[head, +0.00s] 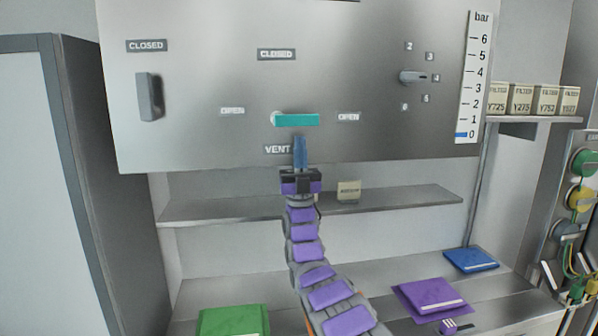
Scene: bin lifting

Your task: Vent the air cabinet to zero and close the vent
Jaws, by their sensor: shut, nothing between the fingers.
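The metal air cabinet panel (200,60) fills the upper middle of the head view. Its teal vent handle (298,120) lies horizontal above the VENT label (277,149), with its long end towards the right OPEN label (348,117). A CLOSED label (276,54) is above it. The bar gauge (473,80) at the panel's right shows a short blue fill at the 0 mark (461,135). My gripper (300,140) has blue fingers pointing up, shut and empty. Their tips are just below the handle in the picture; depth and contact cannot be told.
A grey lever (150,97) hangs vertical under another CLOSED label. A grey knob (413,77) points towards 4. A shelf (410,199) with a small beige box (348,191) is below the panel. Filter boxes (525,98) stand right. Green, purple and blue items lie lower down.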

